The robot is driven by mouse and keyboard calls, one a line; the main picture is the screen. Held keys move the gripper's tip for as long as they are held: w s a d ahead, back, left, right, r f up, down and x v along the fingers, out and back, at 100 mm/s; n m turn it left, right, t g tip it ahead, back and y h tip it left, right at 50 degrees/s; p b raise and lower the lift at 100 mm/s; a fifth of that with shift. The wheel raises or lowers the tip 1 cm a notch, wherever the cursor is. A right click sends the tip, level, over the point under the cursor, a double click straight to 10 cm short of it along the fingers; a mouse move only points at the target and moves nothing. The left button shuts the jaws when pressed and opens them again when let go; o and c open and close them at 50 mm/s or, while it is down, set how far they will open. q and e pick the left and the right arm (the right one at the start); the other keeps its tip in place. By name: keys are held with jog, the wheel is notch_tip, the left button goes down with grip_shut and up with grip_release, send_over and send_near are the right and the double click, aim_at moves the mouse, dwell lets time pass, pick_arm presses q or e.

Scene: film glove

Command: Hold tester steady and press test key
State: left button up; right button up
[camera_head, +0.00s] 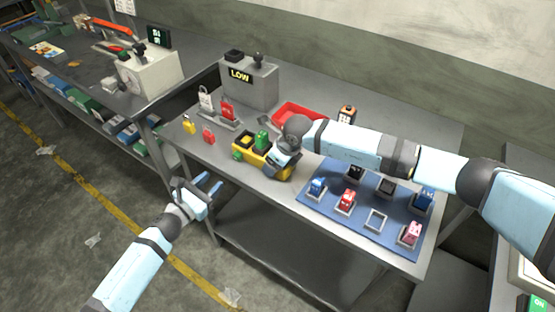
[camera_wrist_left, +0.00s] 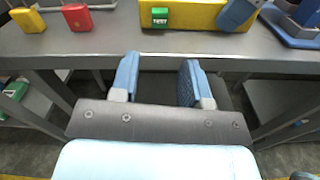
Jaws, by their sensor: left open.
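The yellow tester (camera_head: 275,173) stands near the front edge of the grey bench, with dark and green parts on top. Its green test key (camera_wrist_left: 160,17) shows on its front in the left wrist view, and at the tester's left front in the head view (camera_head: 238,154). My left gripper (camera_head: 199,187) is open and empty, in front of the bench and below its top; its two blue fingers (camera_wrist_left: 160,68) point towards the tester, apart from it. My right gripper (camera_head: 284,160) is at the tester's right end, a blue finger overlapping it; its grip is hidden.
Yellow and red padlocks (camera_head: 209,136) lie left of the tester. Behind are a grey LOW box (camera_head: 250,84) and a red tray (camera_head: 293,112). A blue mat (camera_head: 335,218) with several small devices lies to the right. The bench's front edge (camera_wrist_left: 90,55) lies ahead of my left fingers.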

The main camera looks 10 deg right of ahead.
jog(key=c, duration=0.7)
pick_arm(q)
grip_shut()
pick_arm(e)
jog(key=shift+c, duration=0.3)
dwell(0.8)
